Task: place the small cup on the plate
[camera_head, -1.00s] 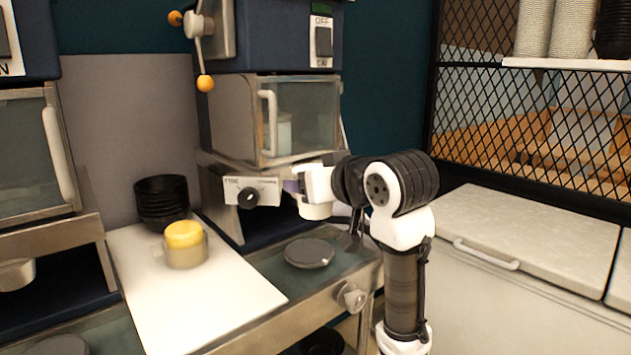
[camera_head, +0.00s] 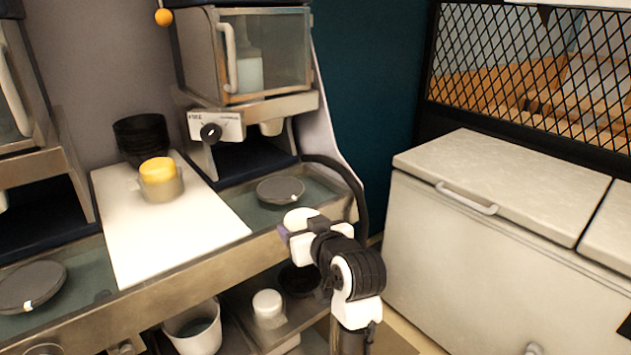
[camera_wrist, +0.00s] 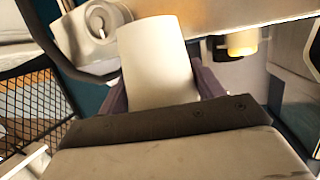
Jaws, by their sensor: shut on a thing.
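My gripper (camera_head: 292,233) is shut on a small white cup (camera_wrist: 157,62), and its dark purple fingers sit on either side of the cup in the wrist view. In the head view the cup's pale round end (camera_head: 300,217) shows at the gripper, in front of the counter's front edge. A dark round plate (camera_head: 280,190) lies on the counter under the right dispenser, beyond my gripper and apart from the cup. A similar dark plate (camera_head: 32,286) lies under the left dispenser. I cannot tell which plate is meant.
A white board (camera_head: 180,225) bears a container with a yellow top (camera_head: 158,170). Stacked black bowls (camera_head: 143,138) stand behind it. A lower shelf holds a white-capped jar (camera_head: 267,305) and a dark bowl (camera_head: 300,280). A white chest freezer (camera_head: 480,265) stands at the right.

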